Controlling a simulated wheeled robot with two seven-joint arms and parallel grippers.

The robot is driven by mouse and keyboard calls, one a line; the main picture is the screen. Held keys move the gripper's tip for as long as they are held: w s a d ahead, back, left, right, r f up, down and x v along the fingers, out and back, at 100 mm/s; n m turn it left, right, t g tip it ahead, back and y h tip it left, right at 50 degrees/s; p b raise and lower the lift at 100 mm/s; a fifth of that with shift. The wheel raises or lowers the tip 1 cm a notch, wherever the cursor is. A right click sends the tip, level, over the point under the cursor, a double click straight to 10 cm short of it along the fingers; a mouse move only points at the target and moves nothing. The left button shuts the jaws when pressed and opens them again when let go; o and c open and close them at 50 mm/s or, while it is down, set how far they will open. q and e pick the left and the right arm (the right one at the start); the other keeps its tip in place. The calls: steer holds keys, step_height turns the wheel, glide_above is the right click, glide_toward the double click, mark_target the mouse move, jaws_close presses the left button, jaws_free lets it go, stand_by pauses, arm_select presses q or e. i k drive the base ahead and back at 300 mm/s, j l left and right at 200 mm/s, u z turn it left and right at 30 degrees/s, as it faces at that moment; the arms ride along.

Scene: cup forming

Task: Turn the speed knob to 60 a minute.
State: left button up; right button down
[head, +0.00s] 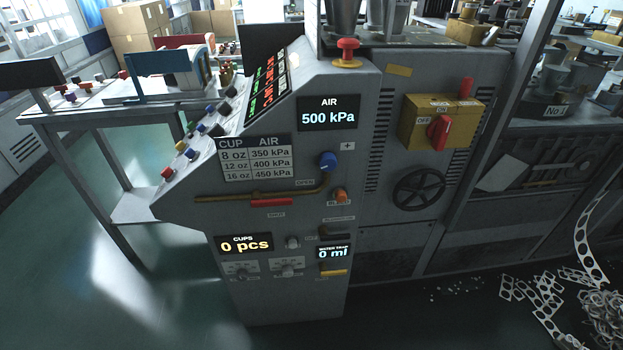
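A grey machine cabinet (345,92) stands in the middle. Its sloped control panel, seen edge-on at the left, carries small red, blue, yellow and black controls, including black knobs (225,107). No label reading speed is legible, so I cannot tell which is the speed knob. A tilted display (267,86) above them shows red and green text, too oblique to read. A blue knob (328,161) sits below the AIR display (329,113), which reads 500 kPa. Neither of my grippers is in view.
A red mushroom button (347,49) tops the cabinet. A brass lever (250,197) crosses its front above the CUPS display (244,245), reading 0 pcs. A yellow box with a red rotary switch (438,132) is at right. Punched scrap (545,295) lies lower right; floor is clear at left.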

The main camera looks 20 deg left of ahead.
mark_target(243, 275)
steer(key=j+u, duration=0.15)
steer(key=u, duration=0.3)
steer(key=i+j+u, duration=0.1)
steer(key=u, duration=0.4)
